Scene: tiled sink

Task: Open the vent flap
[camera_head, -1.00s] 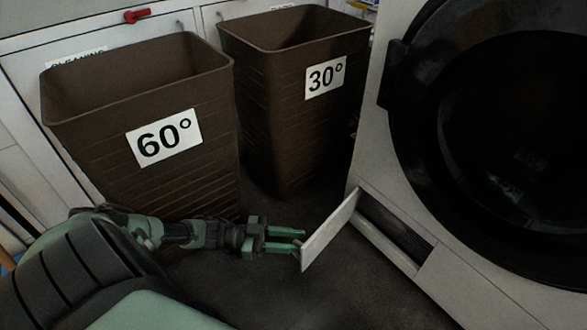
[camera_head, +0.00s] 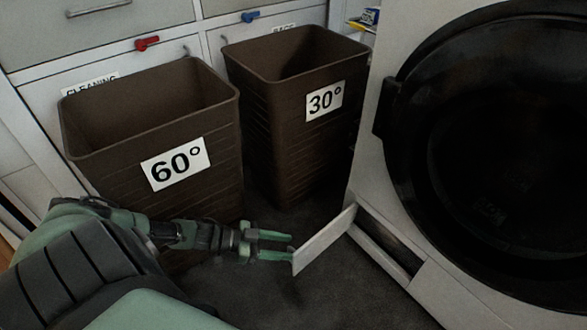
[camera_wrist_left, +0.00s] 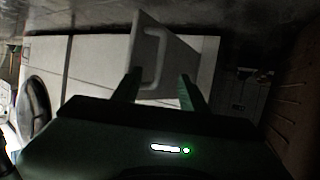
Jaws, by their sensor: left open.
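The vent flap (camera_head: 324,240) is a white panel at the bottom left of the white machine. It stands swung out from the machine's front, and a dark vent opening (camera_head: 388,243) shows behind it. My left gripper (camera_head: 290,246) is open, with its green fingers pointing at the flap's free end. In the left wrist view the flap (camera_wrist_left: 176,62) has a pale loop handle (camera_wrist_left: 154,60). The left gripper's two fingers (camera_wrist_left: 158,90) stand apart on either side below the handle. Contact with the flap cannot be told. My right gripper is not in view.
A brown bin marked 60° (camera_head: 120,130) stands close behind my left arm. A brown bin marked 30° (camera_head: 275,115) stands beside the machine (camera_head: 362,180). The machine's round black door (camera_head: 490,160) is at the right. Dark floor (camera_head: 290,300) is clear in front.

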